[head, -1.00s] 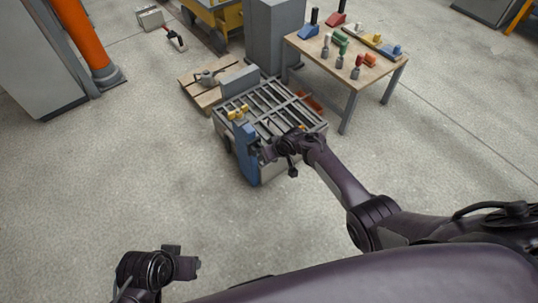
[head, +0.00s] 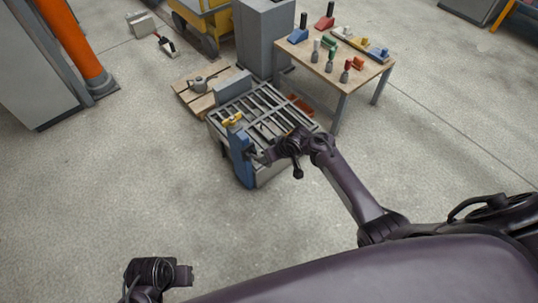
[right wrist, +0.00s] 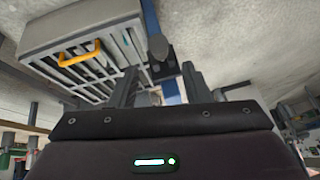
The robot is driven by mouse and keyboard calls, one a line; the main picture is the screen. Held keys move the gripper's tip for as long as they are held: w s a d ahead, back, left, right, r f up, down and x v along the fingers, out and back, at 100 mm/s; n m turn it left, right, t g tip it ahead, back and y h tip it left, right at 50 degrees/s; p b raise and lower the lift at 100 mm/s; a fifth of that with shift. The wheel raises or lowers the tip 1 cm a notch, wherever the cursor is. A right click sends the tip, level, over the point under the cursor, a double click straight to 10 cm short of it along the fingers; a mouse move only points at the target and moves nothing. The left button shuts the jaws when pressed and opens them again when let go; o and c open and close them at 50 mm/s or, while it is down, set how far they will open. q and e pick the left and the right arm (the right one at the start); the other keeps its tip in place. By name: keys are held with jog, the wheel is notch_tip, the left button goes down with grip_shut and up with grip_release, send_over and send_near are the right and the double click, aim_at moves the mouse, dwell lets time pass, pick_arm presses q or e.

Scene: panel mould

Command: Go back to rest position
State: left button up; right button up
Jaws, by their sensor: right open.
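My right gripper (head: 262,156) is at the near side of the panel mould (head: 290,112), beside its blue upright part (head: 240,158). In the right wrist view its two fingers stand apart, so the right gripper (right wrist: 160,88) is open, and I see nothing held between them. The mould's barred top and yellow handle (right wrist: 80,53) show beyond the fingers, with a blue part (right wrist: 152,22) above. My left gripper (head: 184,275) is low at the left, over bare floor and far from the mould; its fingers are too small to judge.
A wooden table (head: 335,70) with several coloured hand tools stands behind the mould. An orange post (head: 72,40) stands at the far left. The floor at left and right is open.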

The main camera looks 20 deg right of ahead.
pick_arm(q)
jog(key=shift+f, duration=0.1)
pick_arm(e)
jog(key=shift+s, duration=0.1)
dwell(0.6)
